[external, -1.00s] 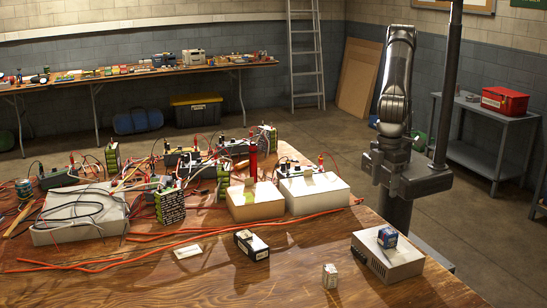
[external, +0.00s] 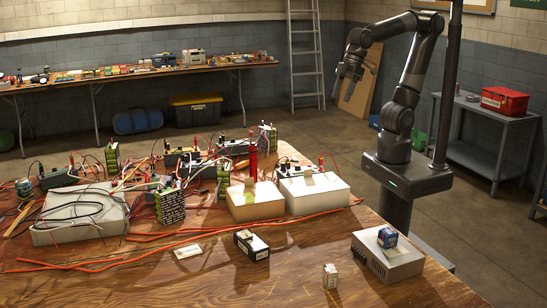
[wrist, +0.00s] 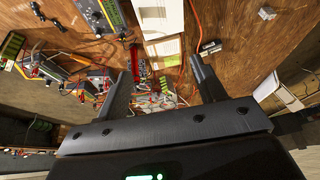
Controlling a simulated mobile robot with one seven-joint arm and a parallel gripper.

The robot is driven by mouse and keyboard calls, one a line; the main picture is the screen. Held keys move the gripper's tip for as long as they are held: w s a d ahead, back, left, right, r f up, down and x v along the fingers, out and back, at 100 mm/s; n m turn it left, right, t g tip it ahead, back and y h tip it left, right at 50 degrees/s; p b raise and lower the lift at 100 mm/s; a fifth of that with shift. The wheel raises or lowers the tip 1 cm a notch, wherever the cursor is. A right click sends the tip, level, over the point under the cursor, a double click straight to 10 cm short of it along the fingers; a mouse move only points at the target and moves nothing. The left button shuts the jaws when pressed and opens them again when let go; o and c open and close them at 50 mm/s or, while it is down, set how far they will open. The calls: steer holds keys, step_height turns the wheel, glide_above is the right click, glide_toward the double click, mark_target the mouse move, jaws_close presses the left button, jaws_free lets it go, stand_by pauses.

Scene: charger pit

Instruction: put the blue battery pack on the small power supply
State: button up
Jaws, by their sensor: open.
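A small blue box (external: 387,237), apparently the blue battery pack, sits on top of a low silver metal box with a terminal strip, apparently the small power supply (external: 402,262), at the table's front right corner. I cannot make out either one clearly in the wrist view. My gripper (external: 344,94) is high beyond the table's far right edge, well away from both. In the wrist view my gripper (wrist: 163,86) has its fingers spread wide, with nothing held between them.
The wooden table (external: 310,235) holds white boxes (external: 315,194), a red cylinder (external: 253,163), green circuit packs, tangled wires, a black box (external: 251,245) and a small pale box (external: 330,276). Bare wood lies around the small boxes. A grey shelf (external: 490,155) stands at right.

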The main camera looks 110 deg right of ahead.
steer(key=s+d+f+t, duration=0.1)
steer(key=s+d+f, duration=0.1)
steer(key=s+d, duration=0.3)
steer(key=shift+s+f+h, duration=0.15)
steer(key=shift+s+h, duration=0.25)
steer(key=shift+s, duration=0.5)
